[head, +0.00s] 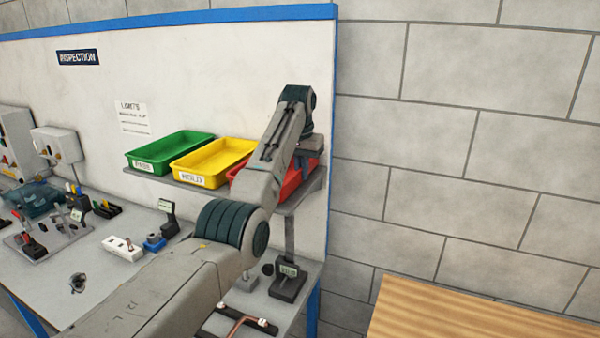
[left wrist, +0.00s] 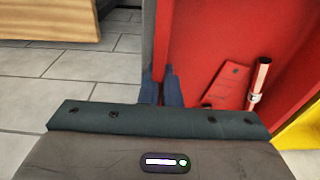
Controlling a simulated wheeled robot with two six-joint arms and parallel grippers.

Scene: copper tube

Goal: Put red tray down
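The red tray (head: 291,183) is at the right end of the wall shelf, partly hidden behind my left arm. In the left wrist view the red tray (left wrist: 200,45) fills the upper right, with its side wall between the two close fingers of my left gripper (left wrist: 161,86). The left gripper looks shut on that wall; in the head view the gripper (head: 306,150) is over the tray's right side. A copper tube (left wrist: 260,80) with a pale band lies inside the tray. Whether the tray rests fully on the shelf cannot be told. My right gripper is not in view.
The yellow tray (head: 216,160) and green tray (head: 170,150) stand to the left on the same shelf (head: 150,174). Below, the bench (head: 100,265) holds fixtures, small displays and a bent copper tube (head: 240,322). A wooden surface (head: 470,310) is at lower right.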

